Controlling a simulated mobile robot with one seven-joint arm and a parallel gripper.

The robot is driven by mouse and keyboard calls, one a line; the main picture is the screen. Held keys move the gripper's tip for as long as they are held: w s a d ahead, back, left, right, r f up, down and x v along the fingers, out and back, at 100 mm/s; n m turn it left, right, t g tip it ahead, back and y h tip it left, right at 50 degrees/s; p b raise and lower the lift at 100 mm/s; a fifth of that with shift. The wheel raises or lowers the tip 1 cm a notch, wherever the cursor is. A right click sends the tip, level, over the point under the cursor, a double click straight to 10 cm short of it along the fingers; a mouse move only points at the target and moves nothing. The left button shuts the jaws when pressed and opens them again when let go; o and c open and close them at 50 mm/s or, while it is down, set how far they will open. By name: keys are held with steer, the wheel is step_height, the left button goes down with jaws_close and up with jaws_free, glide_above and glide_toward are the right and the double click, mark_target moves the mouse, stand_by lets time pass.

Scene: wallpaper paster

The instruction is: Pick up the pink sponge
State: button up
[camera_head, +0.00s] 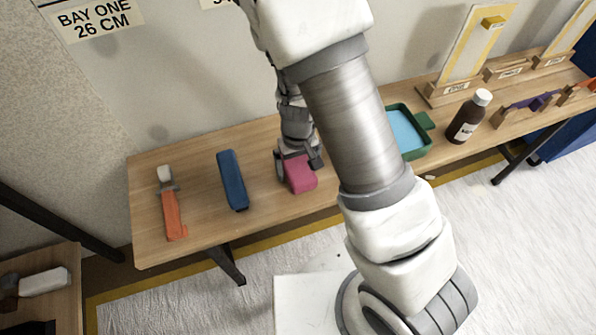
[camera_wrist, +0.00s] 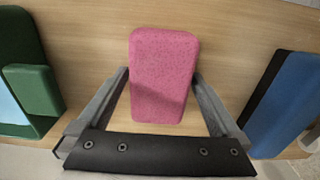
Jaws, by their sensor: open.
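The pink sponge (camera_head: 300,174) lies on the wooden table, partly hidden by my gripper in the head view. In the wrist view the pink sponge (camera_wrist: 164,72) is a rounded block lying flat with its long side running away from me. In the head view my gripper (camera_head: 299,160) is down at the sponge. I cannot tell the exact height of the fingertips above the table.
A blue block (camera_head: 232,180) and an orange-handled tool (camera_head: 171,205) lie to the left on the table (camera_head: 205,222). A green tray (camera_head: 421,150) with blue inside and a brown bottle (camera_head: 468,117) stand to the right. The tray (camera_wrist: 48,124) and blue block (camera_wrist: 284,103) flank the sponge.

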mark_target(298, 165)
steer(key=c, duration=1.2)
steer(key=shift+o, duration=0.2)
steer(key=shift+r+p, duration=0.35)
steer(key=shift+r, duration=0.2)
step_height(298, 165, up, 4)
steer(key=shift+f+p, duration=0.1)
steer(key=shift+p, duration=1)
steer(key=s+d+r+p, duration=0.2)
steer(key=s+d+r, duration=0.3)
steer(key=d, duration=0.5)
steer(key=shift+s+r, duration=0.4)
steer(key=shift+r, duration=0.2)
steer(key=o, duration=0.8)
steer(key=c, duration=0.9)
